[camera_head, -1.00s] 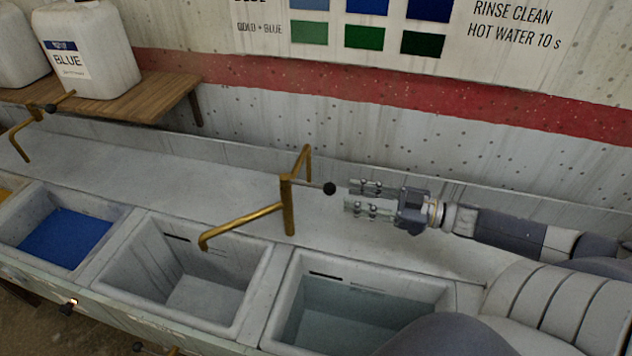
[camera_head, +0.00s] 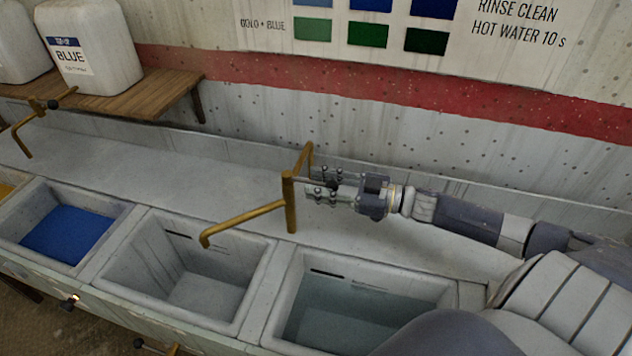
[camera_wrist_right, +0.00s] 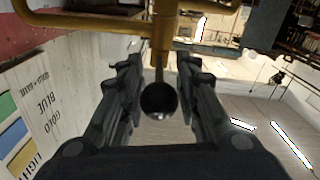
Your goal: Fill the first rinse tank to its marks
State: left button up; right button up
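A brass tap (camera_head: 290,205) stands on the ledge behind the tanks, its spout bent over the middle grey tank (camera_head: 247,300). That tank looks empty, with a dark mark line high on its back wall. The tank to its right (camera_head: 275,318) holds clear water below a similar mark. My right gripper (camera_head: 322,184) is at the tap's lever, fingers on either side of its black ball knob. In the right wrist view the knob (camera_wrist_right: 160,100) sits between the open fingers, with gaps showing at both sides. My left gripper is out of view.
A tank with blue liquid (camera_head: 66,236) is at the left. Another brass tap (camera_head: 24,133) stands behind it. White jugs, one labelled BLUE (camera_head: 95,45), stand on a wooden shelf (camera_head: 165,95). Small black-knobbed valves (camera_head: 68,304) line the front edge. The ledge left of the tap is clear.

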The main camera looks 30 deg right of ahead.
jog(key=shift+w+a, duration=0.35)
jog(key=shift+w, duration=0.1)
jog(key=shift+c, duration=0.2)
grip_shut()
